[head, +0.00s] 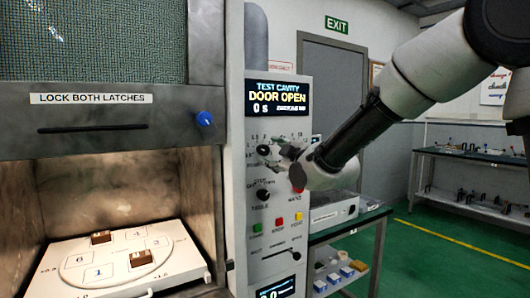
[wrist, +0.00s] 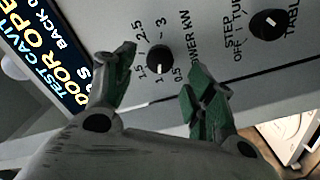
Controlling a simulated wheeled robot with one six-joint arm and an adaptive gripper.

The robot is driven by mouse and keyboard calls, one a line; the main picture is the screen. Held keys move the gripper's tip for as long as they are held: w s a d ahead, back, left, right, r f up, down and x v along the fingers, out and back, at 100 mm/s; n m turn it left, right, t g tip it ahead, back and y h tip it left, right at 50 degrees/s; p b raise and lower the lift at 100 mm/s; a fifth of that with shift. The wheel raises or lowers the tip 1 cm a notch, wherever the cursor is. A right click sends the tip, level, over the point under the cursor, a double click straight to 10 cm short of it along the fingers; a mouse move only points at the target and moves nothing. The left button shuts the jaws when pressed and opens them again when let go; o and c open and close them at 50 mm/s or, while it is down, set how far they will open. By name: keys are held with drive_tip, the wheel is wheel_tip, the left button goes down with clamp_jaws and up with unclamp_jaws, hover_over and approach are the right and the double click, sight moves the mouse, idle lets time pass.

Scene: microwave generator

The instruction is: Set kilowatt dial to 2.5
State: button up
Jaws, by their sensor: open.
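The kilowatt dial is a small black knob (wrist: 158,59) on the pale panel, with marks from 0.5 to 3 and the words "POWER KW" beside it. A light mark on the knob seems to face the 1, but it is small. In the head view the dial (head: 263,150) is just left of my gripper (head: 288,153). In the wrist view my gripper (wrist: 155,76) is open, with green-padded fingers on either side of the dial's position in the picture. Nothing is between the fingers. I cannot tell whether they touch the panel.
The display (head: 278,99) reads "DOOR OPEN". A step/table knob (wrist: 268,24) sits to the right of the dial in the wrist view. Below are a red knob (head: 297,187) and several coloured buttons. The open cavity holds a white turntable (head: 115,278) with brown blocks.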

sight(265, 151)
drive_tip(key=x, duration=0.5)
drive_tip(key=shift+w+a, duration=0.15)
drive_tip(key=shift+w, duration=0.1)
drive_tip(key=c, duration=1.1)
drive_tip(key=shift+o, duration=0.2)
